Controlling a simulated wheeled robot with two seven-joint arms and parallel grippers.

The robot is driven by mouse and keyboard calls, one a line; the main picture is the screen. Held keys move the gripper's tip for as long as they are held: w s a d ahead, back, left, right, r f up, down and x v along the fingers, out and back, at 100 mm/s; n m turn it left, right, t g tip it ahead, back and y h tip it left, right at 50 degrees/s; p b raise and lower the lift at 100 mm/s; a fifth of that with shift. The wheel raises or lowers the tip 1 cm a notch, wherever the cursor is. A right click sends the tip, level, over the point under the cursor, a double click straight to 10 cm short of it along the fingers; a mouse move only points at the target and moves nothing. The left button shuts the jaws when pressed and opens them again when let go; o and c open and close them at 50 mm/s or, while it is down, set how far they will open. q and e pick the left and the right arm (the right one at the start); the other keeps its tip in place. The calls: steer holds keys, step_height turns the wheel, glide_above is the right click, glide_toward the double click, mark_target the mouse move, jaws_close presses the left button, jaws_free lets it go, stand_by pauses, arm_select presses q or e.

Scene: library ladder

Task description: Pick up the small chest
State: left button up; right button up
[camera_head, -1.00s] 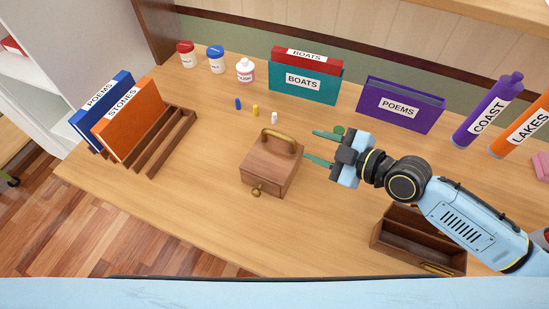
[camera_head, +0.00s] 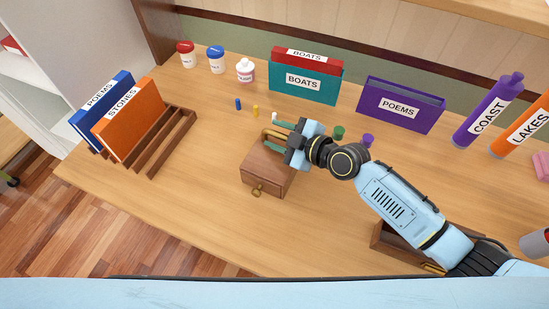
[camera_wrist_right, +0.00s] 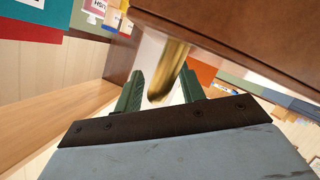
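The small chest (camera_head: 266,172) is a brown wooden box with a brass knob on its front drawer. It stands upright on the table. Its brass top handle (camera_head: 270,133) is partly hidden by my right gripper in the head view. My right gripper (camera_head: 280,142) is at the top of the chest, reaching in from the right. In the right wrist view, the two green fingers (camera_wrist_right: 161,82) are apart, with the brass handle (camera_wrist_right: 172,75) between them and gaps showing. The chest body (camera_wrist_right: 250,35) fills the upper right there. My left gripper is in neither view.
Small blue (camera_head: 238,104), yellow (camera_head: 255,111) and white pieces stand behind the chest. An orange book (camera_head: 128,120) stands in a wooden rack on the left. A wooden tray (camera_head: 385,238) is partly under my right arm. The table front of the chest is clear.

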jaws_close()
stand_by(0.3)
steer(key=shift+r, duration=0.1)
step_height(320, 180, up, 10)
steer(key=p, duration=0.2)
steer(key=shift+p, duration=0.35)
